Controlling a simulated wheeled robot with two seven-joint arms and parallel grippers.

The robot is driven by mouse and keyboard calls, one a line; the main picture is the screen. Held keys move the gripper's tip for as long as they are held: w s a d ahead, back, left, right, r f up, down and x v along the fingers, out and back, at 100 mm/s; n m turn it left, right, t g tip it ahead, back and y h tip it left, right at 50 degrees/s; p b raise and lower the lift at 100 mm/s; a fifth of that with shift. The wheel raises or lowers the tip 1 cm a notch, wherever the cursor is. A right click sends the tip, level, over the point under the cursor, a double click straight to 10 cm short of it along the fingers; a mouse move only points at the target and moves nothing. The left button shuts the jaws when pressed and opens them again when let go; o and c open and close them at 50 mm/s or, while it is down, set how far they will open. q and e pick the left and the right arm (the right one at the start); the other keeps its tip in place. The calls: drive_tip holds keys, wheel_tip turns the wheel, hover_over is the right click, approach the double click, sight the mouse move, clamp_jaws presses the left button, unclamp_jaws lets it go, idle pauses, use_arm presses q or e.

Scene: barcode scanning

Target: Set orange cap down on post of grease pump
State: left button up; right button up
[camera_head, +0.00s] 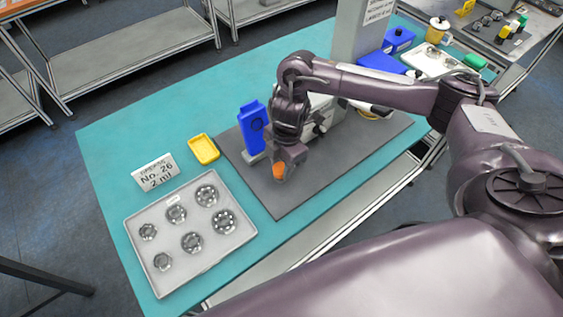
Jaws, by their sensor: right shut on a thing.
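The orange cap (279,171) shows at the tips of my right gripper (281,174), which is shut on it and points down over the grey mat (262,190). I cannot tell how far above the mat the cap is. A machine with grey and white parts (318,122) stands on the mat behind my right wrist, largely covered by it; it may be the grease pump. I cannot make out its post. My left gripper is not in view.
A blue part (252,125) stands upright left of my right wrist. A yellow tray (203,149), a sign (155,171) and a grey tray (136,226) with several round metal parts lie on the teal table (110,135). Blue bins (383,63) stand behind my arm. The mat's front is clear.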

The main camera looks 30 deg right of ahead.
drive_tip(key=shift+f, duration=0.7)
idle(0.3)
drive_tip(key=o, duration=1.4)
drive_tip(key=shift+r, duration=0.15)
wheel_tip(320, 180, up, 8)
drive_tip(key=p, duration=0.7)
drive_tip(key=shift+f, duration=0.35)
